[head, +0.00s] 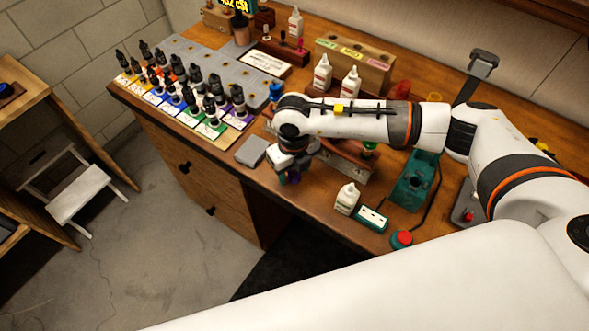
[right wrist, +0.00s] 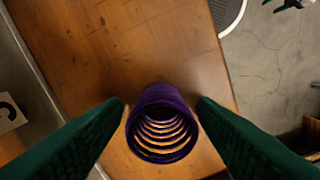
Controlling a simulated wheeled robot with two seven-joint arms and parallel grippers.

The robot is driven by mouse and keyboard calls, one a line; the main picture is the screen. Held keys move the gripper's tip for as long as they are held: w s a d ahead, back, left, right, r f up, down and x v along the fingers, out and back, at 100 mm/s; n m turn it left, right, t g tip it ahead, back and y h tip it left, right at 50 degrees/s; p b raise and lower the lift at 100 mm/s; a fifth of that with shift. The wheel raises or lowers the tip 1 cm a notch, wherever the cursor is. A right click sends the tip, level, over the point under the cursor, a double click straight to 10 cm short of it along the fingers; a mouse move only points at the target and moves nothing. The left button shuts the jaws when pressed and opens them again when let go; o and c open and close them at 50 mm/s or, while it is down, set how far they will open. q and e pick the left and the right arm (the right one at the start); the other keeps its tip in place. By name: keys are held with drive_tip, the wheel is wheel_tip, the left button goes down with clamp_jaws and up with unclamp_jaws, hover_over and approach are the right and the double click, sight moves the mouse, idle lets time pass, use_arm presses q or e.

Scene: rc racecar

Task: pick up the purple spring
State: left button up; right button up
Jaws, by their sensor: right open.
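The purple spring (right wrist: 162,94) is seen nearly end-on in the right wrist view, its open coil end facing the camera, over the brown wooden bench. My right gripper (right wrist: 160,103) is open, with one green finger on each side of the spring. Narrow gaps seem to show between the fingers and the coils. In the head view my right gripper (head: 289,178) points down near the bench's front edge, and a bit of purple shows by its fingertips. My arm and wrist hide most of that spot. My left gripper is not in view.
A grey block (head: 251,151) lies left of my right gripper, near a rack of dark bottles (head: 187,96).

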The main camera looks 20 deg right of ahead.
drive_tip(key=c, duration=1)
drive_tip(key=shift+r, duration=0.1)
